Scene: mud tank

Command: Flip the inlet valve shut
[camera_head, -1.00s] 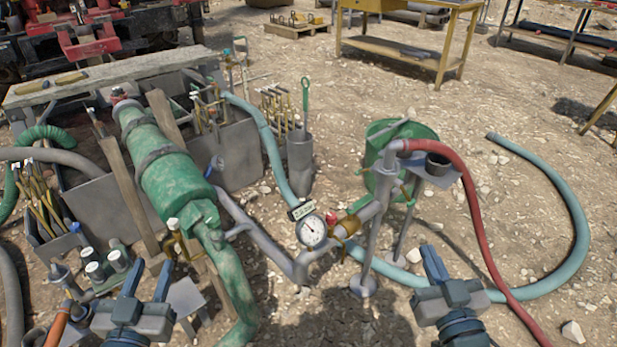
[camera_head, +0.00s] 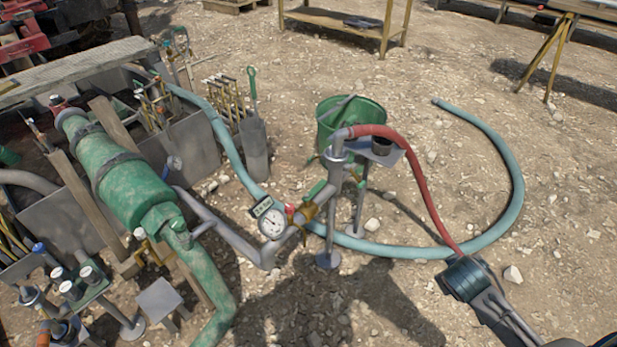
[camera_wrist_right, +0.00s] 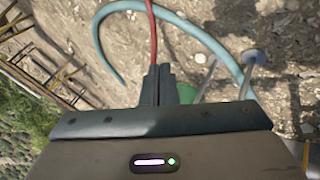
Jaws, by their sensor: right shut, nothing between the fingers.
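A brass valve (camera_head: 307,212) sits on the grey pipe just right of the round white gauge (camera_head: 272,223). A green lever (camera_head: 315,190) stands up at it and a small red part (camera_head: 291,210) shows beside it. Which one is the inlet valve, I cannot tell. My right gripper is shut and empty in the right wrist view (camera_wrist_right: 158,72), apart from the valve. In the head view my right arm is at the lower right, fingertips not clear. My left gripper is out of view.
A red hose (camera_head: 425,195) arches from the upright pipe to behind my right wrist. A teal hose (camera_head: 515,180) curves on the ground around a green bucket (camera_head: 335,118). A green pump cylinder (camera_head: 130,180) and a tank (camera_head: 195,145) fill the left. Gravel in front is open.

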